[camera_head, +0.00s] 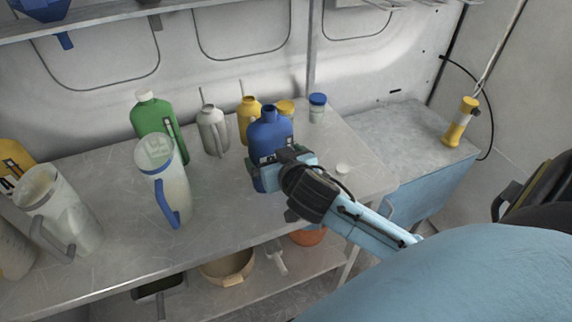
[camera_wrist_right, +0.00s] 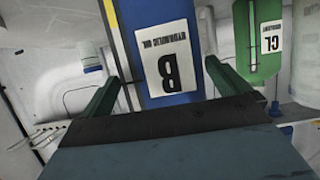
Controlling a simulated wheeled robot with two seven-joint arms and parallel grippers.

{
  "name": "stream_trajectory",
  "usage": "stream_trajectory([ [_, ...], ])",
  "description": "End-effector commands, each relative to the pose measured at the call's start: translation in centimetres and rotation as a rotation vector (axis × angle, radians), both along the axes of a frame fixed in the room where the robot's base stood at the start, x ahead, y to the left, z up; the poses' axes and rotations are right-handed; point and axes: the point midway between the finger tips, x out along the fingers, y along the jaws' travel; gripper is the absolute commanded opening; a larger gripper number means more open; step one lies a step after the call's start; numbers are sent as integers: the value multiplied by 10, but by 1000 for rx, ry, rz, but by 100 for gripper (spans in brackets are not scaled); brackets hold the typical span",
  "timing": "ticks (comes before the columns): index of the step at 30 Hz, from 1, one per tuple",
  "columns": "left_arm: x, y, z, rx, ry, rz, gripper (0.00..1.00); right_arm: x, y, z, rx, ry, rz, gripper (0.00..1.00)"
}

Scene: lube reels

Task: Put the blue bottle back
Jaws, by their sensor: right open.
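The blue bottle (camera_head: 269,132) stands upright on the metal workbench (camera_head: 225,195), near its right part, with its cap off or its neck bare. In the right wrist view the blue bottle (camera_wrist_right: 155,18) appears upside down with a white label reading "HYDRAULIC OIL B". My right gripper (camera_head: 270,172) is at the bottle's near side. In the wrist view its two green fingers (camera_wrist_right: 166,88) are open, one on each side of the bottle. I cannot tell whether either finger touches it. My left gripper is not in view.
A green bottle (camera_head: 157,118), a grey bottle (camera_head: 212,132) and a yellow bottle (camera_head: 247,108) stand behind. Clear jugs (camera_head: 165,185) stand to the left. A small blue-capped container (camera_head: 317,109) is at the back right. The bench front between jug and bottle is clear.

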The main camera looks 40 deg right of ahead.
Motion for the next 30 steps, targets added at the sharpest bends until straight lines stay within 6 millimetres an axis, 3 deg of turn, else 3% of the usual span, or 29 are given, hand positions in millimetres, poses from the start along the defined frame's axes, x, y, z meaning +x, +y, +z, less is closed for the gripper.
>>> stream_trajectory([
  [6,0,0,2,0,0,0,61,-44,11,18,3,0,1,100],
  [12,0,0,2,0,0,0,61,-70,17,29,2,1,1,100],
  [30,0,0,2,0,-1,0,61,-79,19,34,-1,0,0,100],
])
